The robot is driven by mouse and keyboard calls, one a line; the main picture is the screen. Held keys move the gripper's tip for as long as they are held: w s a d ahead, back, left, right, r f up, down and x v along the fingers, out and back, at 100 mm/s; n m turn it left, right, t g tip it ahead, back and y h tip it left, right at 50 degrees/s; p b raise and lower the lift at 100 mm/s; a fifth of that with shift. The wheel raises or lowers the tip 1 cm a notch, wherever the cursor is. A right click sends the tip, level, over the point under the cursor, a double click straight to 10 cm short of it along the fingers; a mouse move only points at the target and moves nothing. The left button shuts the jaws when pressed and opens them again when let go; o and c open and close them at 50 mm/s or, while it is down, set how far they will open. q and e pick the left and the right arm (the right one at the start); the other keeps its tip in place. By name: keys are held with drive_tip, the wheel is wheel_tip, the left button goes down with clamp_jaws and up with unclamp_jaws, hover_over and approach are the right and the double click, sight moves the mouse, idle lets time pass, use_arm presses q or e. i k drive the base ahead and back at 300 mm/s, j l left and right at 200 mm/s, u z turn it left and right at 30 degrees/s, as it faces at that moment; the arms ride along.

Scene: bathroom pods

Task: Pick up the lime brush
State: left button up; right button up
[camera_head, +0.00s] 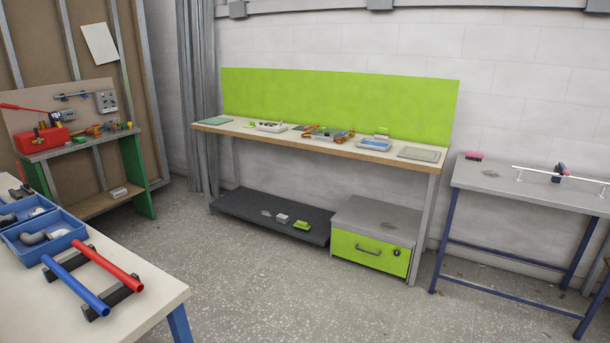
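A small lime block-shaped item (302,225), which looks like the lime brush, lies on the dark lower shelf (258,215) under the long workbench. A pale grey block (282,218) lies just left of it. Another small lime item (381,132) is on the workbench top, behind a blue-edged tray (374,145); it is too small to make out. Neither of my grippers is in view.
The workbench (290,138) has a lime backboard. A grey cabinet (370,247) with a lime drawer stands right of the shelf. A white table (150,285) with pipes and blue bins is in the left foreground. Open floor (260,290) lies before the shelf. A grey table (520,187) is at right.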

sight(300, 226)
drive_tip(key=i+l+z, duration=0.15)
drive_tip(key=i+z, duration=0.2)
drive_tip(key=i, duration=0.55)
drive_tip(key=i+j+z, duration=0.1)
drive_tip(key=i+z, duration=0.3)
drive_tip(key=i, duration=0.5)
drive_tip(key=i+j+u, duration=0.2)
drive_tip(key=i+u, duration=0.2)
drive_tip(key=i, duration=0.25)
drive_tip(key=i+u, duration=0.4)
drive_tip(key=i, duration=0.2)
drive_tip(key=i+l+u, duration=0.2)
drive_tip(key=i+u, duration=0.2)
drive_tip(key=i, duration=0.25)
